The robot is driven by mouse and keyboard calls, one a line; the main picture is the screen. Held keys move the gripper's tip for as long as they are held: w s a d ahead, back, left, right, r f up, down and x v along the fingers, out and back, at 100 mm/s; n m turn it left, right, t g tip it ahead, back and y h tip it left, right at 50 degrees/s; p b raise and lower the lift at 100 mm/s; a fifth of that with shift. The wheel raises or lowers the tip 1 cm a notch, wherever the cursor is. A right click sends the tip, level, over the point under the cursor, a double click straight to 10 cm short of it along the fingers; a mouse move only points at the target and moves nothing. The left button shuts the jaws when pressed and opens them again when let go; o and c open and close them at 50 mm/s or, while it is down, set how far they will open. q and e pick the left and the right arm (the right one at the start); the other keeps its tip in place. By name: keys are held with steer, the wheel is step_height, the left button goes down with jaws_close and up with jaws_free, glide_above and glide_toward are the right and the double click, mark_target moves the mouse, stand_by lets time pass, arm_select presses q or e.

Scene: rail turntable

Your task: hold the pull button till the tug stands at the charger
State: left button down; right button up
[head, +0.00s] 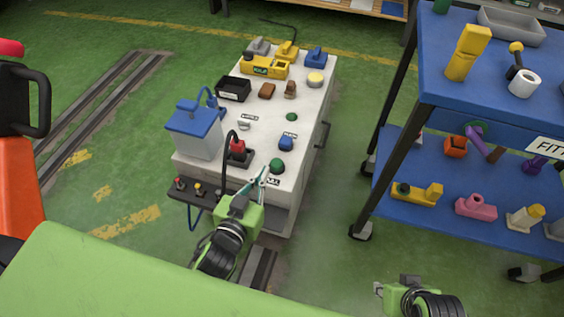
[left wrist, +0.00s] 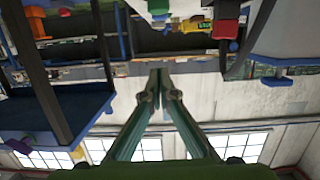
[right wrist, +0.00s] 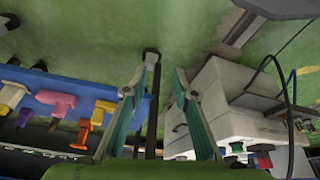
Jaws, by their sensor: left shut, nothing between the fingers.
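Several domed buttons stand on the white cabinet top: a green one (head: 277,166) near the front edge, a blue one (head: 286,143) and a smaller green one (head: 291,117) behind. I cannot read which label says pull. My left gripper (head: 262,176) is shut and empty, its tips just left of the front green button by a partly covered label. I cannot tell whether they touch anything. Its closed tips show in the left wrist view (left wrist: 158,80). My right gripper (right wrist: 158,82) is open and empty, away from the cabinet. I cannot identify the tug or charger for certain.
A grey box with a blue lid (head: 195,136) and a red button (head: 237,146) stand left on the cabinet. A yellow block (head: 264,67) sits farther back. A blue shelf cart (head: 445,85) stands right. Rails (head: 95,105) cross the green floor left, near an orange machine (head: 18,175).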

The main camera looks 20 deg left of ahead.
mark_target(277, 164)
arm_select(q)
steer(key=shift+s+a+f+g, duration=0.1)
steer(key=shift+s+f+g, duration=0.25)
steer(key=shift+f, duration=0.3)
arm_select(e)
steer(key=s, duration=0.1)
steer(key=s+d+g, duration=0.1)
steer(key=shift+s+f, duration=0.25)
steer(key=shift+s, duration=0.1)
steer(key=shift+a, duration=0.1)
